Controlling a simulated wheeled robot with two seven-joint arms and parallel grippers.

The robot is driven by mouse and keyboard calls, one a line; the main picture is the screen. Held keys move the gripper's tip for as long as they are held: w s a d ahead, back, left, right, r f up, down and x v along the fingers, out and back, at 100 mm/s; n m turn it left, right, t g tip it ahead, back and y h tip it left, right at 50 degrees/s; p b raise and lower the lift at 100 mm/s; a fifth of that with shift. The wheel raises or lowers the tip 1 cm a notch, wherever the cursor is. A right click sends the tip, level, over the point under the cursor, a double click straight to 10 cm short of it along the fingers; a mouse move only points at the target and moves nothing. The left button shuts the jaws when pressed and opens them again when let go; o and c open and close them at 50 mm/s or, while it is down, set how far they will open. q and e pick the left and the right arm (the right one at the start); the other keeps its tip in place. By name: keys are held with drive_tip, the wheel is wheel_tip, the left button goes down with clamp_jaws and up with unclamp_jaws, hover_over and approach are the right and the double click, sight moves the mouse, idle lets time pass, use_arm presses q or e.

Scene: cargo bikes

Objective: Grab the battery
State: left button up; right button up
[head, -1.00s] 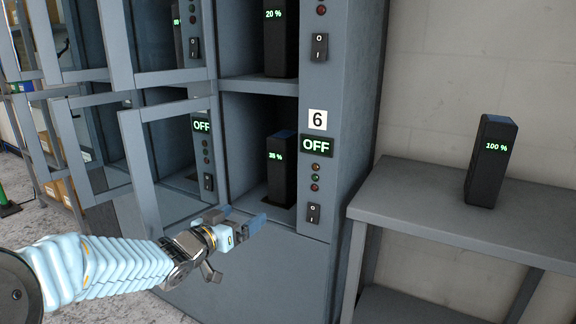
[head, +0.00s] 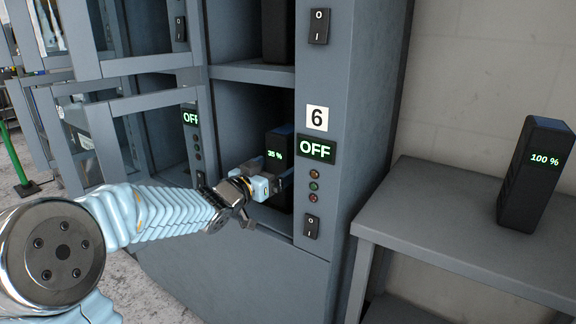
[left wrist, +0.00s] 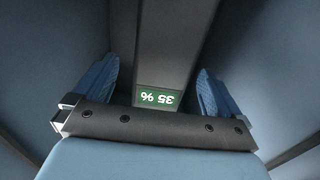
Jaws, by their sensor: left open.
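A black battery (head: 277,146) reading 35 % stands in the open compartment numbered 6, which is marked OFF. My left gripper (head: 283,178) reaches into that compartment and hides the battery's lower part. In the left wrist view the battery (left wrist: 165,55) lies between the two blue fingers of my left gripper (left wrist: 160,88), with a gap on each side. The left gripper is open. Another black battery (head: 533,175), reading 100 %, stands upright on a grey table at the right. My right gripper does not show.
The grey locker (head: 335,215) has a sign 6, lights and a switch (head: 312,227) to the right of the compartment. An open framed door (head: 140,105) stands left of it, above my arm. The grey table (head: 420,215) is clear left of its battery.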

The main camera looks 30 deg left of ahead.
use_arm(q)
drive_tip(key=w, duration=0.3)
drive_tip(key=w+p, duration=0.1)
drive_tip(key=w, duration=0.2)
drive_tip(key=shift+w+d+r, duration=0.15)
drive_tip(key=shift+w, duration=0.15)
clamp_jaws()
drive_tip(key=shift+r, duration=0.2)
